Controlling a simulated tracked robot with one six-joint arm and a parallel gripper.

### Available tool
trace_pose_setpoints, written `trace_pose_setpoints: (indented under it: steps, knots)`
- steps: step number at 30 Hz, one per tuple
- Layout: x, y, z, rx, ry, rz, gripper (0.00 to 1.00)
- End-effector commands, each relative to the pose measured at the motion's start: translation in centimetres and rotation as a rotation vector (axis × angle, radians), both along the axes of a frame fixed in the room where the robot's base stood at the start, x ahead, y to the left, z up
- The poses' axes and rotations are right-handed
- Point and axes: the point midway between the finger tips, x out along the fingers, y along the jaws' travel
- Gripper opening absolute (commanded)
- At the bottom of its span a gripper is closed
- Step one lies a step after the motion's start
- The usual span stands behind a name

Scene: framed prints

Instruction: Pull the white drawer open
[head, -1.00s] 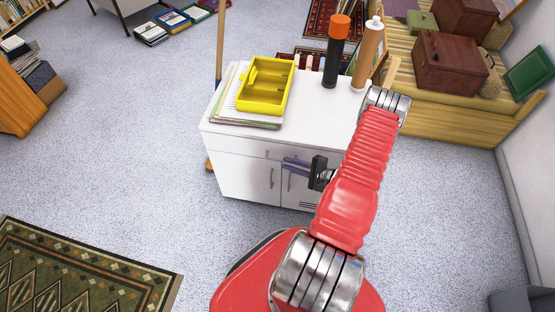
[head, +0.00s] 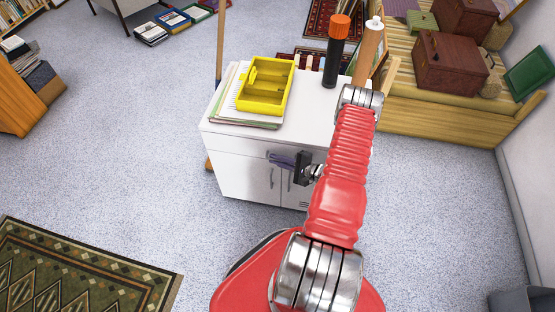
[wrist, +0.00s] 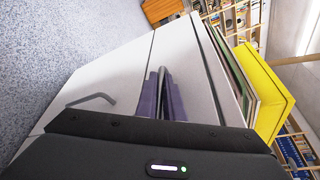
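The white drawer (wrist: 186,75) is the top front panel of a white cabinet (head: 236,178) and looks closed. Its grey bar handle (wrist: 163,88) shows in the wrist view between the purple fingers of my gripper (wrist: 163,100). In the head view my gripper (head: 283,160) is at the drawer front, and its fingers cover much of the handle. The fingers lie close on either side of the bar. I cannot tell whether they press on it. My red arm hides the cabinet's right side in the head view.
A yellow tray (head: 265,86) on papers (head: 229,100), a black bottle with an orange cap (head: 335,55) and a brown cylinder (head: 367,52) stand on the cabinet. A door handle (wrist: 90,99) is below the drawer. Open floor (head: 120,150) lies left; a patterned rug (head: 85,270) is front left.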

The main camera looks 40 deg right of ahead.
Motion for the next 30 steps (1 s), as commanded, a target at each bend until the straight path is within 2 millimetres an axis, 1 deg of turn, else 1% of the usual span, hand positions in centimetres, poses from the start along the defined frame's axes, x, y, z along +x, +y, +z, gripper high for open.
trace_pose_setpoints:
  steps: [1, 3, 30]
  knots:
    - [-0.02, 0.01, -0.01, 0.0, 0.001, 0.001, 0.04]
    - [-0.02, 0.01, -0.02, 0.0, 0.001, 0.001, 0.0]
    - [-0.07, 0.04, -0.09, 0.0, 0.002, 0.0, 0.0]
